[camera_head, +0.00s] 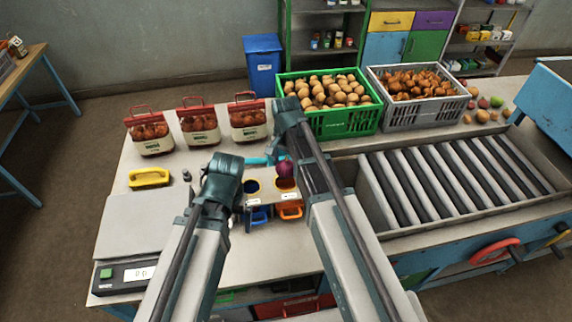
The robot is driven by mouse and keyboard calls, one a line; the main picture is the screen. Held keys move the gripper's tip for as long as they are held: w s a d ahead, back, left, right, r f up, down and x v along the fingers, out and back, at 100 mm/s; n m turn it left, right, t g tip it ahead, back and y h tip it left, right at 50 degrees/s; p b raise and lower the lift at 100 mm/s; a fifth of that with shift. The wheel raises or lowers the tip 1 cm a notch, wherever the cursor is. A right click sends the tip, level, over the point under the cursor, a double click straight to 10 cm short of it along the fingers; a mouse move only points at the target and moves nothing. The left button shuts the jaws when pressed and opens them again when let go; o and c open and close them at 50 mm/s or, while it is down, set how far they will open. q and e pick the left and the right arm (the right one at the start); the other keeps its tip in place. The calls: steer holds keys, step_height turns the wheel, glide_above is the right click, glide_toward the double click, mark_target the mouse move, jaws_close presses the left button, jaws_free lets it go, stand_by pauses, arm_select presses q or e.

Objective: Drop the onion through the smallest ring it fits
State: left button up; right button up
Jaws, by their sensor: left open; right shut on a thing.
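A red-purple onion (286,169) is in my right gripper (284,157), just above and behind the orange-rimmed ring (286,184) of a pale sizing board (268,199). My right gripper is shut on it. A ring with a dark blue opening (252,187) lies to the left in the same board. My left gripper (237,193) is open and empty at the board's left side, mostly hidden by its own wrist. Below the board's front stand a blue bin (258,216) and an orange bin (290,211). My arms hide parts of the board.
Several red-topped sacks (198,125) stand at the back left. A green crate (345,122) and a grey crate (398,117) hold produce behind. A roller conveyor (455,180) lies right. A scale (145,235) and a yellow-handled thing (149,178) are left.

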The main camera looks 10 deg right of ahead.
steer(key=shift+f+b, duration=1.7)
steer(key=shift+f, duration=0.35)
steer(key=o, duration=1.4)
steer(key=shift+r, duration=0.1)
step_height(320, 180, up, 14)
steer(key=p, duration=1.4)
